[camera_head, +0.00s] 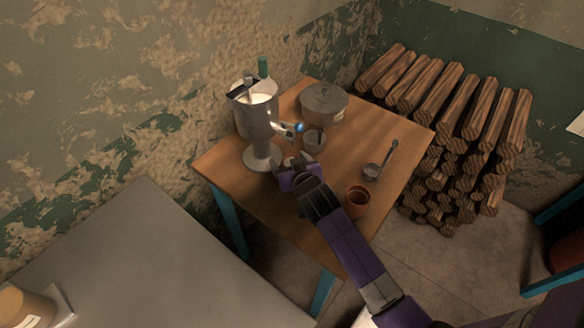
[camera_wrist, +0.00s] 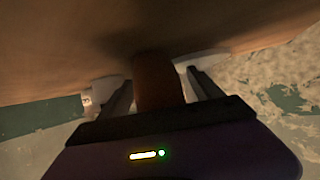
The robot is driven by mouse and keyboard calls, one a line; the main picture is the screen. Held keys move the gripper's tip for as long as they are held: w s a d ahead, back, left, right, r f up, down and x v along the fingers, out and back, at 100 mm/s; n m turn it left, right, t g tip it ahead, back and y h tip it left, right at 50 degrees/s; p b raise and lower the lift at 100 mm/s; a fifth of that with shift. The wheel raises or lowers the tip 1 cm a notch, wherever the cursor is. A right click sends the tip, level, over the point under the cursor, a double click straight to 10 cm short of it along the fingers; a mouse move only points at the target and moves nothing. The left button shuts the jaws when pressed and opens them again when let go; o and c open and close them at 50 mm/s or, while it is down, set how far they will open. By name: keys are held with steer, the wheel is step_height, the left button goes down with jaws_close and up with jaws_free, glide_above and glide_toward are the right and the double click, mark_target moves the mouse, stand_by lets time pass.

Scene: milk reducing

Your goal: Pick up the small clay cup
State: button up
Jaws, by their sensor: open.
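My gripper (camera_head: 296,162) is low over the wooden table, just right of the metal machine's base in the head view. In the wrist view its two fingers (camera_wrist: 158,78) are open, one on each side of a reddish-brown, cup-like thing (camera_wrist: 158,85), with a narrow gap visible beside it. This looks like a small clay cup; the head view does not show it clearly, as my gripper covers that spot. Another clay cup (camera_head: 357,199), orange-brown and upright, stands on the table to the right of my forearm, apart from the gripper.
The metal machine (camera_head: 258,125) with a spout stands left of my gripper. A small metal bowl (camera_head: 314,140), a lidded pot (camera_head: 324,103) and a ladle (camera_head: 380,165) are on the wooden table (camera_head: 400,125). Stacked logs (camera_head: 455,105) lie behind right.

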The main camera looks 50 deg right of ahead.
steer(key=shift+c, duration=0.4)
steer(key=c, duration=1.5)
jaws_close()
steer(key=shift+r, duration=0.2)
